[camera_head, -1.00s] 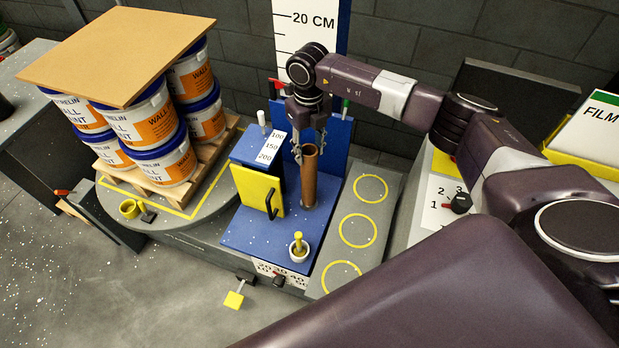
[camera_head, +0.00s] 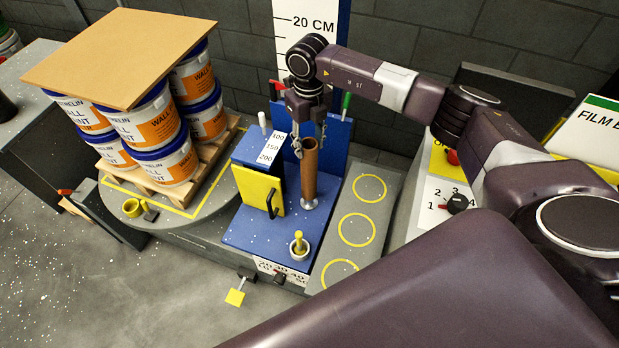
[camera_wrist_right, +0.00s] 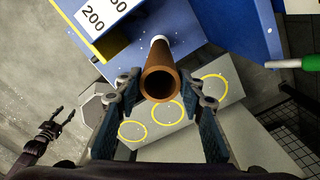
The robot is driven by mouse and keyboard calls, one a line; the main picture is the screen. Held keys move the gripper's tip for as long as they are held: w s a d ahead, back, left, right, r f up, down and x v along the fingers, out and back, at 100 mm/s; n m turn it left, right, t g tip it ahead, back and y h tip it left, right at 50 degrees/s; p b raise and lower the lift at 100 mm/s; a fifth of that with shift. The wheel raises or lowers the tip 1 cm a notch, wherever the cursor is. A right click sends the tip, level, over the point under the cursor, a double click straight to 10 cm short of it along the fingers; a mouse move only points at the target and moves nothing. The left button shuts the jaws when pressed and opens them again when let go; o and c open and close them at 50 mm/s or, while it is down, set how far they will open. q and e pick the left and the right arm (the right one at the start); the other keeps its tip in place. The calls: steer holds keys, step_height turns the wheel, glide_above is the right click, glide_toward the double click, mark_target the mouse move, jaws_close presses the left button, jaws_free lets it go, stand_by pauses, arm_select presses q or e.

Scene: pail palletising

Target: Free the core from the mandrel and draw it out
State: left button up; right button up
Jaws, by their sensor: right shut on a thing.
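The core, a brown tube (camera_head: 309,172), stands upright over the blue plate of the film stand (camera_head: 245,235). A short light grey piece of the mandrel (camera_head: 309,204) shows below the core's lower end; the rest is hidden inside. My right gripper (camera_head: 311,141) is shut on the core's upper end. In the right wrist view the fingers of my right gripper (camera_wrist_right: 160,97) are on both sides of the core (camera_wrist_right: 160,82), whose open end faces the camera. My left gripper (camera_wrist_right: 62,116) shows at the left there, away from the core, with its fingers apart.
A yellow-faced block (camera_head: 257,190) with a black handle stands close left of the core. A blue back panel (camera_head: 334,148) rises behind. A grey shelf (camera_head: 345,205) with three yellow rings lies clear at right. Stacked pails (camera_head: 165,160) stand on a pallet at left.

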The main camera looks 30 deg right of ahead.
steer(key=shift+r+p, duration=0.9)
steer(key=shift+r, duration=0.55)
step_height(320, 180, up, 4)
steer(key=shift+p, duration=1.25)
